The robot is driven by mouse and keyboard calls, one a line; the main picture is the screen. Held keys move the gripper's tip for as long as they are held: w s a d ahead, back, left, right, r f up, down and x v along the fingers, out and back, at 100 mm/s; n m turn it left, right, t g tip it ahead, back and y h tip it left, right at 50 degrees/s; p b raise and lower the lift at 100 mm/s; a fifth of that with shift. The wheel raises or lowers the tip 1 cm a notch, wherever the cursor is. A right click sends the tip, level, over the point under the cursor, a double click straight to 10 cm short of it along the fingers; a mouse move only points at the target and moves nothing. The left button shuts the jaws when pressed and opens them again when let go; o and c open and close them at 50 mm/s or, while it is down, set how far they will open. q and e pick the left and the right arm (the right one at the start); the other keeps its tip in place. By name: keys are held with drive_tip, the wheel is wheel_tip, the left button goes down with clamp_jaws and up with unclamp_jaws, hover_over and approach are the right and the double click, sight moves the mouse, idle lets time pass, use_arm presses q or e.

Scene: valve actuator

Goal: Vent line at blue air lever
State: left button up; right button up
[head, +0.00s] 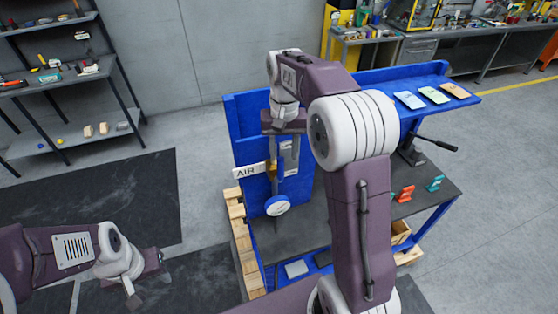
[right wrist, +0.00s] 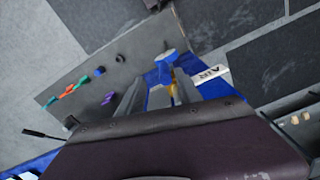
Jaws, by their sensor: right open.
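The blue air lever (head: 281,181) hangs at the brass valve (head: 272,169) on the blue panel, beside the white AIR label (head: 250,171). A round white-faced gauge (head: 277,205) is just below. My right gripper (head: 284,158) points down at the valve from above, its fingers apart. In the right wrist view, the brass valve (right wrist: 174,90) and blue parts show between the open fingers (right wrist: 158,88), with the AIR label (right wrist: 211,74) to the right. Whether a finger touches the lever is unclear. My left gripper (head: 147,283) is low at the left, away from the station; its jaw state is unclear.
The blue workstation has a dark worktop (head: 290,240) with orange (head: 405,193) and teal (head: 435,183) pieces on its right. A black-handled device (head: 412,152) stands behind them. The upper shelf (head: 380,76) holds several cards. A wooden pallet (head: 241,235) is at the left edge.

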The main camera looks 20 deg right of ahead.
sight(281, 166)
drive_tip(key=f, duration=0.2)
drive_tip(key=w+f, duration=0.1)
drive_tip(key=f, duration=0.1)
drive_tip(key=f+p, duration=0.1)
drive_tip(key=f, duration=0.1)
drive_tip(key=shift+w+a+f, duration=0.2)
drive_tip(key=shift+w+a, duration=0.15)
drive_tip(key=shift+w, duration=0.05)
drive_tip(key=shift+f, duration=0.25)
drive_tip(key=shift+s+d, duration=0.2)
drive_tip(key=shift+s, duration=0.25)
drive_tip(key=shift+s+r, duration=0.1)
drive_tip(key=shift+s, duration=0.05)
drive_tip(key=shift+c, duration=0.5)
drive_tip(key=c, duration=0.6)
drive_tip(key=shift+w+a, duration=0.1)
drive_tip(key=shift+w, duration=0.1)
clamp_jaws()
use_arm(q)
drive_tip(key=shift+w+a+r, duration=0.2)
drive_tip(key=shift+w+r, duration=0.25)
drive_tip(key=shift+r, duration=0.05)
